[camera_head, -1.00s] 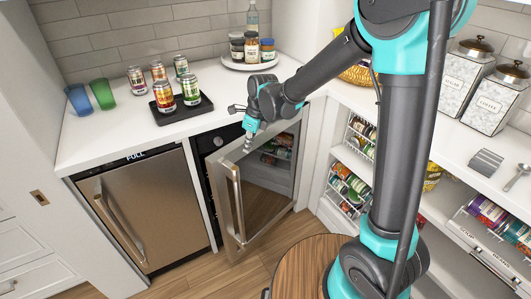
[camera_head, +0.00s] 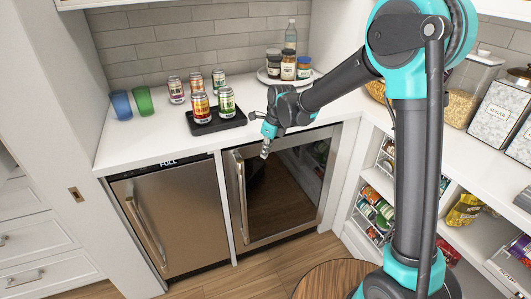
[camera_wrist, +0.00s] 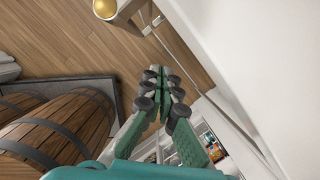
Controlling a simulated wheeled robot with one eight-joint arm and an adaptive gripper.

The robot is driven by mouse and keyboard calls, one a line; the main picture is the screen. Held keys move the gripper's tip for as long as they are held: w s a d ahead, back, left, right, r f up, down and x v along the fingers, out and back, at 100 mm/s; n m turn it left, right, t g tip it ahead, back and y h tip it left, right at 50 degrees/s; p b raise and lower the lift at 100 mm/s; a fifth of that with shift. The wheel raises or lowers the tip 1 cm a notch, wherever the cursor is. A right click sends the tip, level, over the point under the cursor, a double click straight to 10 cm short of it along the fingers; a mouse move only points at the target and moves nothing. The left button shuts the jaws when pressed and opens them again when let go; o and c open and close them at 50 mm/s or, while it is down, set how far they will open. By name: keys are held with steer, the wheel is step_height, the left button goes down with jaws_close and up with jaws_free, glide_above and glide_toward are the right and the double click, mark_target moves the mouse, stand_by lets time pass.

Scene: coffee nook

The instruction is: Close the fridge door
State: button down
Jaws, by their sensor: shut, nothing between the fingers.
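The fridge door (camera_head: 285,190) has a steel frame and dark glass, with a vertical bar handle (camera_head: 242,196) on its left side. In the head view it lies about flush with the cabinet front, under the counter. I cannot tell whether a thin gap is left. My gripper (camera_head: 265,153) is shut and empty, pointing down in front of the door's upper left part. In the wrist view its fingers (camera_wrist: 158,74) are together, above the wooden floor, with nothing between them. Contact with the door cannot be made out.
A second steel appliance (camera_head: 172,223) marked "FULL" stands left of the fridge. On the counter (camera_head: 158,145) are a black tray (camera_head: 232,123) with cans, blue and green cups, and a round jar stand (camera_head: 263,77). Open shelves (camera_head: 480,240) are at right. A wooden barrel (camera_head: 335,280) stands in front.

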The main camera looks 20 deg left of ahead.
steer(key=w+v, duration=0.1)
steer(key=v, duration=1)
steer(key=s+d+f+n+t, duration=0.15)
steer(key=d+n, duration=0.25)
steer(key=d, duration=0.7)
steer(key=s+d+f+n+h, duration=0.1)
steer(key=s+d+f+n, duration=0.3)
steer(key=d, duration=0.5)
steer(key=s+d+f+n+t+h, duration=0.1)
steer(key=s+d+f+n, duration=0.3)
steer(key=s+d+n, duration=0.3)
steer(key=s+d+f+n+t, duration=0.1)
steer(key=s+d+f+n, duration=0.3)
steer(key=d, duration=0.7)
steer(key=s+n, duration=0.1)
steer(key=s, duration=0.1)
steer(key=shift+s+n+h, duration=0.25)
steer(key=shift+n+h, duration=0.15)
steer(key=shift+d, duration=0.1)
